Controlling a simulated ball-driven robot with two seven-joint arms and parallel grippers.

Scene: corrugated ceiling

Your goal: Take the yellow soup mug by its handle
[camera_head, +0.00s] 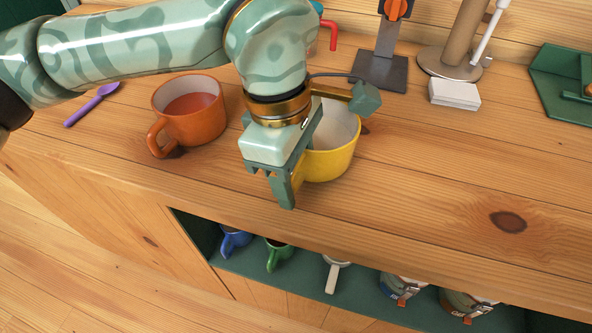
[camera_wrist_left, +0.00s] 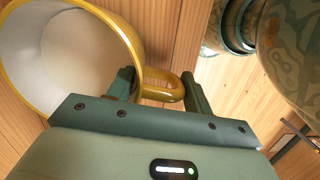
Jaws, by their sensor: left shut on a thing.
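The yellow soup mug (camera_head: 335,158) stands on the wooden counter, white inside, partly hidden behind my left gripper in the head view. My left gripper (camera_head: 290,190) is at the mug's near left side. In the left wrist view the mug (camera_wrist_left: 118,30) fills the upper left, and its yellow handle (camera_wrist_left: 165,90) lies between the two fingers of the left gripper (camera_wrist_left: 162,88). The gripper is shut on the handle. My right gripper is in neither view.
An orange mug (camera_head: 188,122) with reddish contents stands close left of the gripper. A purple spoon (camera_head: 92,104) lies farther left. A white block (camera_head: 454,94) and a dark green tray (camera_head: 560,110) are at the back right. Below, a shelf (camera_head: 305,272) holds several mugs. The counter's right front is clear.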

